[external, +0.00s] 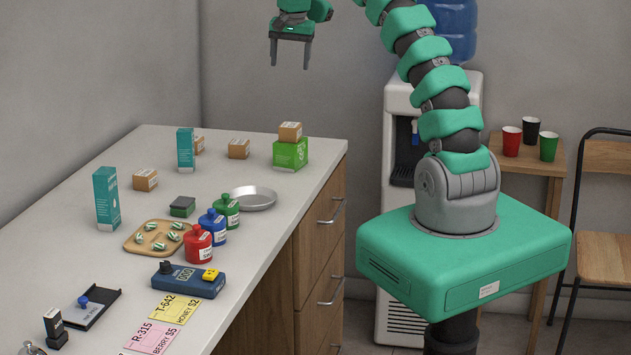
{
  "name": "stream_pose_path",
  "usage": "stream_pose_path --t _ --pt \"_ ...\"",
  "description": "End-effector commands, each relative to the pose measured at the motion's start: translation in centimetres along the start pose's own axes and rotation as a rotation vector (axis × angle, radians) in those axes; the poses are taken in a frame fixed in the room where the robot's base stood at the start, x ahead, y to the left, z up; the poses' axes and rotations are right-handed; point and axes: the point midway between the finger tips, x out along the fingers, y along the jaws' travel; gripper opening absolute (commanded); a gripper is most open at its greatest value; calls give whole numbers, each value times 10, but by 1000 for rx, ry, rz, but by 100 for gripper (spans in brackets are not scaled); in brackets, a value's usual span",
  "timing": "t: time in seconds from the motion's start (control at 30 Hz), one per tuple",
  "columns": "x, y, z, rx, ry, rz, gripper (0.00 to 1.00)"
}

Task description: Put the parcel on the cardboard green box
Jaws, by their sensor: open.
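A small brown parcel (290,131) rests on top of the green box (291,154) near the far right corner of the counter. My gripper (290,63) is high above the counter, over that box, open and empty, its fingers pointing down and apart from the parcel. Other brown parcels lie on the counter: one (238,149) left of the green box, one (199,145) partly hidden behind a teal carton, and one (145,180) nearer the wall.
Teal cartons (107,199) (185,149) stand upright on the counter (280,222). Red (198,246), blue (212,228) and green (227,210) bottles stand by a metal dish (253,198) and a wooden tray (134,244). A water cooler (398,205) stands right of the counter.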

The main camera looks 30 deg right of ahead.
Motion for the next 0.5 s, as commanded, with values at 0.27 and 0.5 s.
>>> stream_pose_path --t 0.27,0.5 --pt "-116 2 -3 -140 221 -145 67" --pt "-211 14 8 -263 421 -244 67"
